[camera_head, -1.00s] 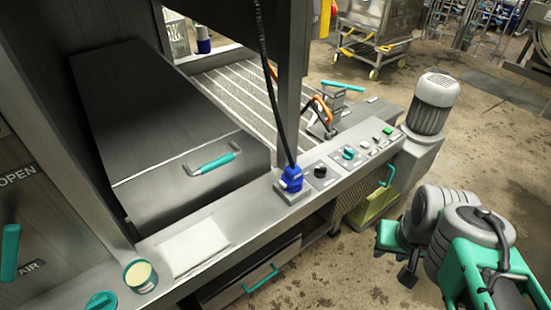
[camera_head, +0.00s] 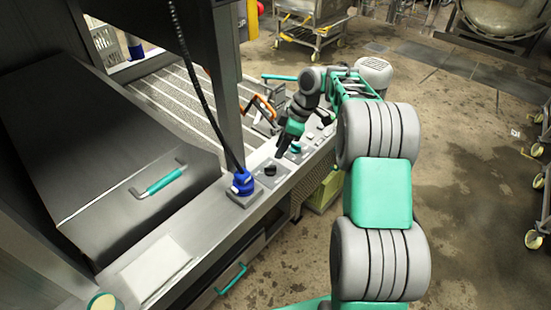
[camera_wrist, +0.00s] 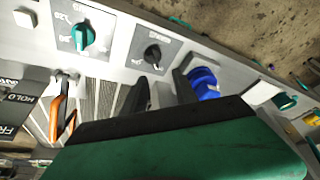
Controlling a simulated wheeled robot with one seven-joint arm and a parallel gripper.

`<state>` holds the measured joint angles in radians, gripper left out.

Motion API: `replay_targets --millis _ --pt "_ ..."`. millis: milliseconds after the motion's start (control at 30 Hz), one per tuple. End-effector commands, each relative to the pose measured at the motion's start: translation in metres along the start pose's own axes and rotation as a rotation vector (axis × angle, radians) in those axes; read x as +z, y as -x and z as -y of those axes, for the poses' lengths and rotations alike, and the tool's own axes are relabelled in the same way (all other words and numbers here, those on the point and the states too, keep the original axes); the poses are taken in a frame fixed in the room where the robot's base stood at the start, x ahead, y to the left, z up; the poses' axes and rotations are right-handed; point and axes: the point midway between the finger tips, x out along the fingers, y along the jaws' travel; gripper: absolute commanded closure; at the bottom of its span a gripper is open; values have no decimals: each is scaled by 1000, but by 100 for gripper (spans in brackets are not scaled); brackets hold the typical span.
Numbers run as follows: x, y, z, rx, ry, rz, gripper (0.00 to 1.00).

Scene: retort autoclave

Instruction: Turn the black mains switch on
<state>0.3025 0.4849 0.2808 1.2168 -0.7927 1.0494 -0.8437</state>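The black mains switch (camera_head: 270,170) is a small round knob on a grey plate on the steel control ledge, between a blue plug and a teal knob. In the wrist view the switch (camera_wrist: 152,54) shows clearly, with small lettering around it that I cannot read. My gripper (camera_head: 281,153) hangs over the ledge just beyond the switch, close to it; no contact is visible. In the wrist view a dark finger (camera_wrist: 138,95) points up towards the switch, with a gap between.
The blue plug (camera_head: 242,182) with its black cable stands close beside the switch. A teal knob (camera_wrist: 83,36) sits on the other side. An orange lever (camera_head: 258,104) and a steel post (camera_head: 218,75) rise behind the ledge.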

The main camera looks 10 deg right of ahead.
Motion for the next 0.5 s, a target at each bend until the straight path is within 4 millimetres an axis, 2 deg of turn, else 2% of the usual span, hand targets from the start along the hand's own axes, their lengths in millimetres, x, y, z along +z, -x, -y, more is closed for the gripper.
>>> replay_targets --millis 33,167,267,500 --pt "8 -6 -10 -14 55 -11 65" --pt "18 -18 -19 -29 147 -28 65" --pt "19 -29 -19 -32 158 -30 65" --pt "18 -73 -18 -32 153 -28 65"
